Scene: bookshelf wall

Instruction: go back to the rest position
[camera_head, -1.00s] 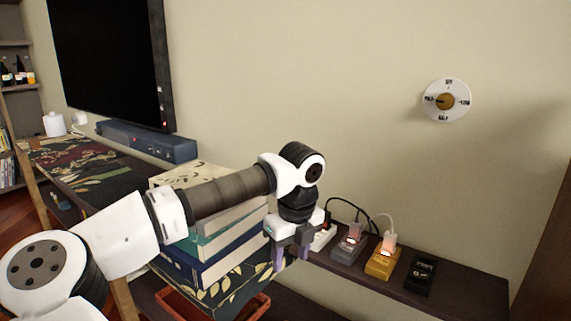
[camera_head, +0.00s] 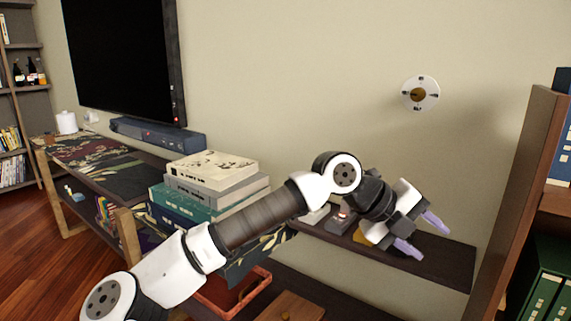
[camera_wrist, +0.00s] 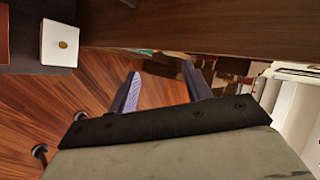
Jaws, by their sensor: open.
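My gripper (camera_head: 424,236) is in the head view at centre right, in front of the dark wall shelf (camera_head: 445,262). Its two pale purple fingers are spread apart and point right and down, with nothing between them. My arm reaches from the lower left and hides part of the shelf and the devices on it. In the wrist view the gripper fingers (camera_wrist: 162,90) are apart and empty, with wooden floor (camera_wrist: 110,105) beyond them.
A stack of books (camera_head: 212,180) stands left of my forearm, close to it. An orange-red tray (camera_head: 232,292) lies below. A tall brown bookcase (camera_head: 520,200) stands at the right. A white round dial (camera_head: 421,94) is on the wall. A television (camera_head: 120,60) is at upper left.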

